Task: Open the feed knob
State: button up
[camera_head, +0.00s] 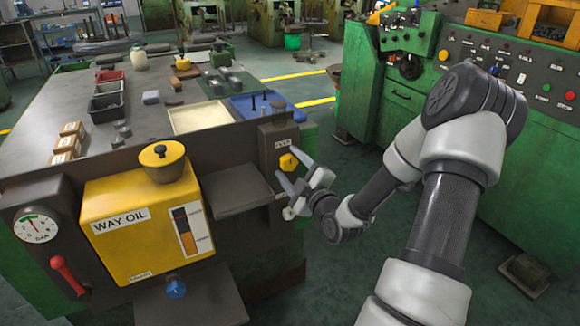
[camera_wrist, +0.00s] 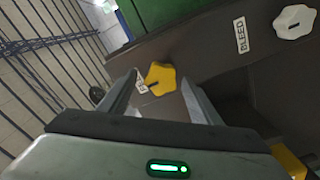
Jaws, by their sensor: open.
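The yellow feed knob (camera_head: 288,162) is on the dark panel at the bench's right end, under a small white label. In the wrist view the yellow knob (camera_wrist: 161,77) has a dark slot on its face, and its label is partly hidden by a finger. My gripper (camera_head: 294,167) is open in front of the panel, with its fingers pointing at the knob. In the wrist view the knob appears between the fingertips of my gripper (camera_wrist: 159,82). I cannot tell whether they touch it.
A white knob (camera_wrist: 293,23) marked BLEED is on the same panel; a dark shelf (camera_head: 236,190) juts out left of my gripper. The yellow WAY OIL tank (camera_head: 140,240), a blue knob (camera_head: 176,287) and a red lever (camera_head: 66,275) are farther left. A green machine (camera_head: 400,95) stands behind my arm.

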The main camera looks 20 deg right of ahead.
jog(key=shift+c, duration=0.5)
jog(key=c, duration=1)
jog(key=shift+m, duration=0.3)
jog(key=m+b, duration=0.1)
jog(key=m, duration=0.2)
jog(key=shift+m, duration=0.4)
jog(key=m, duration=0.4)
jog(key=shift+d, duration=0.2)
jog(key=m, duration=0.5)
jog(key=shift+d+m+p, duration=0.15)
jog(key=shift+m+p, duration=0.5)
jog(key=shift+m, duration=1.65)
